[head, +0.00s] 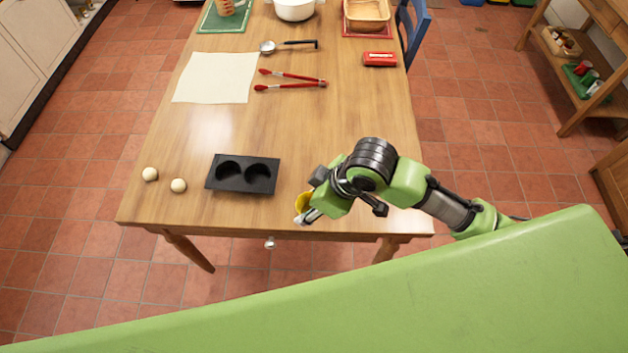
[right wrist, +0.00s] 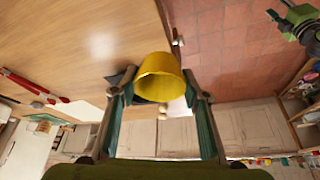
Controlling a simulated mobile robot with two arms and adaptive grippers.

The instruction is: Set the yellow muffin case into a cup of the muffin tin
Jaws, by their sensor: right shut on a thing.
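The yellow muffin case (head: 303,201) is between the fingers of my right gripper (head: 308,204), near the front edge of the table and right of the tin. In the right wrist view the case (right wrist: 159,77) sits between the two fingertips, and the gripper (right wrist: 158,92) is shut on it. The muffin tin (head: 214,188) is dark and has two round, empty cups. It lies left of the gripper, apart from the case. In the right wrist view the tin (right wrist: 121,78) is mostly hidden behind the case and a finger. My left gripper is not clearly seen.
Two cream balls (head: 150,174) lie left of the tin. Red tongs (head: 290,87), a ladle (head: 268,47), a cream sheet (head: 215,78) and a red box (head: 380,59) lie farther back. The table (head: 330,130) is clear between tongs and tin.

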